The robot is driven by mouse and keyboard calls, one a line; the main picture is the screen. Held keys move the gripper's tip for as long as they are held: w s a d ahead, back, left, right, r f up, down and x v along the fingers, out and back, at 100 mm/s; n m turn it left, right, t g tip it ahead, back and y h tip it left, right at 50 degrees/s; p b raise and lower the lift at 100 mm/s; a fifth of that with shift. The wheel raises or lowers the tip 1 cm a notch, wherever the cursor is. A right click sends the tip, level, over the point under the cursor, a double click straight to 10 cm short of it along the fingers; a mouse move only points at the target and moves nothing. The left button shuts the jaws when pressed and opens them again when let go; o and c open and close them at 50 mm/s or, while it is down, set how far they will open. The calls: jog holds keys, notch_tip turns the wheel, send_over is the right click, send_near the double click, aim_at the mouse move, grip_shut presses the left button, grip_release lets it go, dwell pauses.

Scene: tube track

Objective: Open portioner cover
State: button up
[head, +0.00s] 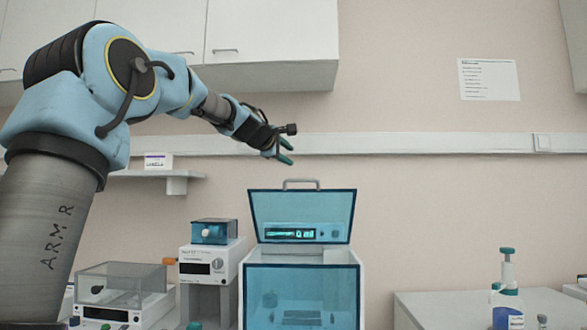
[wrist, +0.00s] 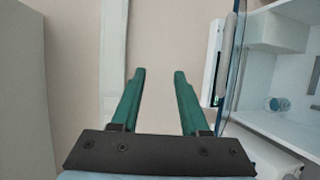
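The portioner appears to be the large white box (head: 356,290) with a translucent blue front, in the lower middle of the head view. Its translucent blue cover (head: 335,208) stands tilted up, with a grey handle (head: 301,181) along its top edge. A lit display shows through the cover. My gripper (head: 287,152) is above and slightly left of the handle, apart from it. In the wrist view its two green fingers (wrist: 160,72) are spread with nothing between them. The cover's blue edge (wrist: 237,50) and a white interior show at right there.
A smaller device with a blue top (head: 213,231) and a clear-lidded instrument (head: 120,280) stand to the left. White wall cabinets (head: 270,30) hang above. The space right of my gripper is clear.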

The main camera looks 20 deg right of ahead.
jog(key=shift+s+a, duration=0.1)
jog(key=shift+s, duration=0.05)
jog(key=shift+f, duration=0.25)
